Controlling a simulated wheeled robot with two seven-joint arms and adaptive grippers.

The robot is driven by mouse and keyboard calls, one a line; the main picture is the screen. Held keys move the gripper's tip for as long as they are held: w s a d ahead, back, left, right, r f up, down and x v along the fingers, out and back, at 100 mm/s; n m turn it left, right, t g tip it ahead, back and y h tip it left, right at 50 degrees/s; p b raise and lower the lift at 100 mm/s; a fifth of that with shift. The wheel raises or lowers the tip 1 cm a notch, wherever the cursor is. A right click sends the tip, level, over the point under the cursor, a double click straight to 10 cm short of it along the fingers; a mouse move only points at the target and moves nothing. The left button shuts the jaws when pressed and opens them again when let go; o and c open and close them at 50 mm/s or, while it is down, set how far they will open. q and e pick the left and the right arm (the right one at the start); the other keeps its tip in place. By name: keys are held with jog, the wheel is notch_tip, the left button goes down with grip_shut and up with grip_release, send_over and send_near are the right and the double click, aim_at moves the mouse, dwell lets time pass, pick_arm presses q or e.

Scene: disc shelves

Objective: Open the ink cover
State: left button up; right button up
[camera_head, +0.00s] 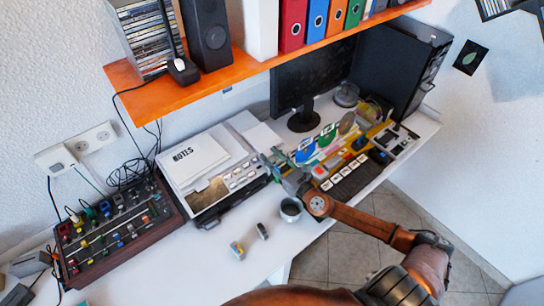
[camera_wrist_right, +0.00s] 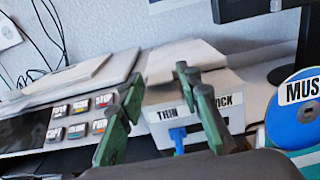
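A white printer (camera_head: 168,172) with a black lower front stands on the white desk, a pad marked NOTES (camera_head: 197,158) on its top. I cannot tell which part is the ink cover. In the right wrist view its labelled buttons (camera_wrist_right: 76,130) show at the left. My right gripper (camera_head: 274,160) is just beyond the printer's right end. Its two green fingers (camera_wrist_right: 158,78) are apart with nothing between them. Behind them is a light panel (camera_wrist_right: 232,100) marked THIN and partly hidden text, with a blue tab (camera_wrist_right: 178,138). My left gripper is not in view.
An orange shelf (camera_head: 150,97) with speakers and binders hangs above. A mixer (camera_head: 115,230) stands left, a monitor (camera_head: 315,75) behind. A cup (camera_head: 290,208), discs (camera_head: 306,150) and a keyboard (camera_head: 355,180) are close to my right gripper.

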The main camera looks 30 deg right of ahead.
grip_shut()
dwell(0.4)
